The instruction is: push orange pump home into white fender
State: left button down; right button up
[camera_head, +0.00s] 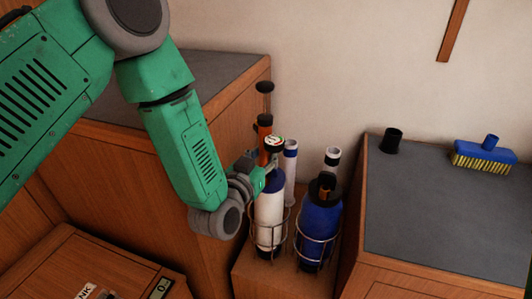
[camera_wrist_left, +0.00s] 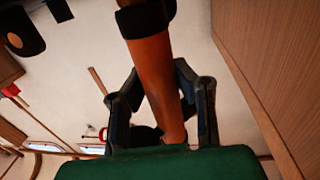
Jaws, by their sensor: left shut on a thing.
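The orange pump (camera_head: 264,130) stands upright above the white fender (camera_head: 269,215), with its black handle on top. My left gripper (camera_head: 265,165) is shut on the pump just above the fender's dark blue top. In the left wrist view the orange pump (camera_wrist_left: 157,75) runs between the two dark fingers of the left gripper (camera_wrist_left: 160,105). The pump's lower end is hidden by the gripper, so I cannot tell whether it is in the fender. The white fender stands in a wire holder. My right gripper is not in view.
A blue fender (camera_head: 319,225) in another wire holder stands right of the white one. Pale tubes (camera_head: 291,160) stand behind. A round gauge (camera_head: 274,142) shows beside the pump. A black cup (camera_head: 392,140) and a blue brush (camera_head: 485,154) sit on the right cabinet (camera_head: 440,210).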

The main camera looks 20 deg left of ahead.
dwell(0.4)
pick_arm(q)
jog(key=c, duration=1.3)
grip_release()
jog(key=shift+o, duration=0.2)
jog(key=shift+f, duration=0.1)
jog(key=shift+s, duration=0.4)
jog(key=s+a, duration=0.1)
jog(key=s, duration=1)
jog(key=shift+a, duration=0.35)
